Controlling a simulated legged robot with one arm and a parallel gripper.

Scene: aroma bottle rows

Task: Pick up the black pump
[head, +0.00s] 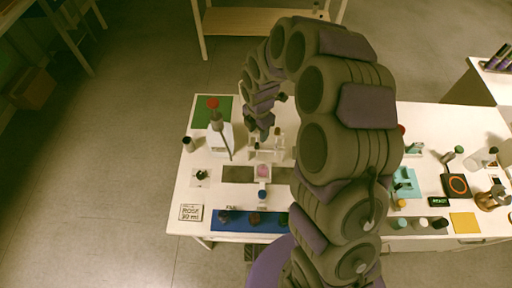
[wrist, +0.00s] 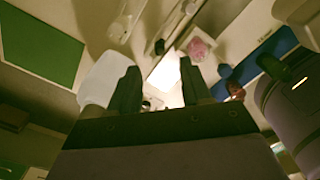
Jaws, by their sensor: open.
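A small black piece, which looks like the black pump (head: 202,175), sits on a white square at the left of the white table in the head view. I cannot tell whether it shows in the wrist view. My gripper (head: 262,130) hangs over the back left of the table, near a pale rack (head: 264,156), to the right of and behind the black piece. In the wrist view my gripper (wrist: 160,82) has its two dark fingers apart, with a bright white patch seen between them. I see nothing held.
A white bottle (head: 220,139) with a red-topped dropper stands by a green mat (head: 200,112). A pink item (head: 263,171) is at the rack's front. A blue mat (head: 235,226) with small bottles lies at the front. A label card (head: 191,212) lies front left. My arm hides the table's middle.

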